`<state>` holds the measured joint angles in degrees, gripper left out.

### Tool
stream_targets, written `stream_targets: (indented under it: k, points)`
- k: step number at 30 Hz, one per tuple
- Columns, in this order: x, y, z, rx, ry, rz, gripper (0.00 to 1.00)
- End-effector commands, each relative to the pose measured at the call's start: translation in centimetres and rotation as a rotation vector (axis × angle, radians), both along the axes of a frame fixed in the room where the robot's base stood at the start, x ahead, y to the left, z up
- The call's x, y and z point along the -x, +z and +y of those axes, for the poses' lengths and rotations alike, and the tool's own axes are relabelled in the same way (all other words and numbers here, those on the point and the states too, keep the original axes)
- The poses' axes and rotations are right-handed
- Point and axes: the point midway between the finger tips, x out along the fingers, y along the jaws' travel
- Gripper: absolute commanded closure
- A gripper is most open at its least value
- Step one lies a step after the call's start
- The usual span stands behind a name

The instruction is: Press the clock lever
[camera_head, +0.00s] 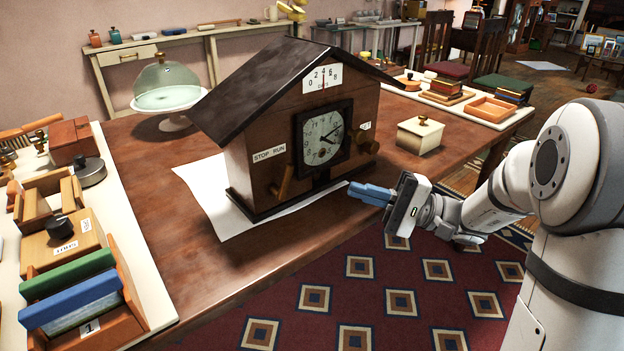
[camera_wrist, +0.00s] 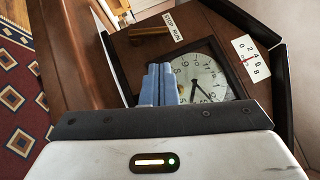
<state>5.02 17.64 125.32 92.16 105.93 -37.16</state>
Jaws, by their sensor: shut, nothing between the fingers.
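A dark-roofed wooden clock (camera_head: 262,193) shaped like a house stands on the table. Its round dial (camera_head: 324,137) sits in a dark square frame, and the dial shows close up in the wrist view (camera_wrist: 216,75). A wooden lever (camera_head: 284,183) slants at the front left under the "STOP RUN" label (camera_head: 270,154); it also shows in the wrist view (camera_wrist: 149,31). A knob (camera_head: 367,144) sits right of the dial. My gripper (camera_head: 352,191) has blue fingers, shut and empty, in front of the clock's lower right. In the wrist view the fingers (camera_wrist: 158,72) overlap the dial's edge.
A white sheet (camera_head: 212,184) lies under the clock. A glass-domed stand (camera_head: 168,95) is behind left, and a small cream box (camera_head: 420,136) is on the right. Boxes and books crowd the left board (camera_head: 150,290). Open carpet lies before the table.

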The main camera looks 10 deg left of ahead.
Motion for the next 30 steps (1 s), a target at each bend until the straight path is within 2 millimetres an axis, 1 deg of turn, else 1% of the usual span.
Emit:
stream_targets:
  k: [5, 15, 18, 23, 30]
  points:
    - [0.1, 0.2, 1.3, 0.001, 0.003, -0.003, 1.00]
    - [0.5, 1.6, 7.1, 0.001, 0.005, -0.003, 1.00]
    - [0.5, 1.9, 8.4, 0.001, 0.003, -0.001, 1.00]
    - [0.5, 2.3, 9.5, 0.001, 0.000, 0.000, 1.00]
    - [0.5, 2.4, 9.6, 0.001, -0.002, 0.000, 1.00]
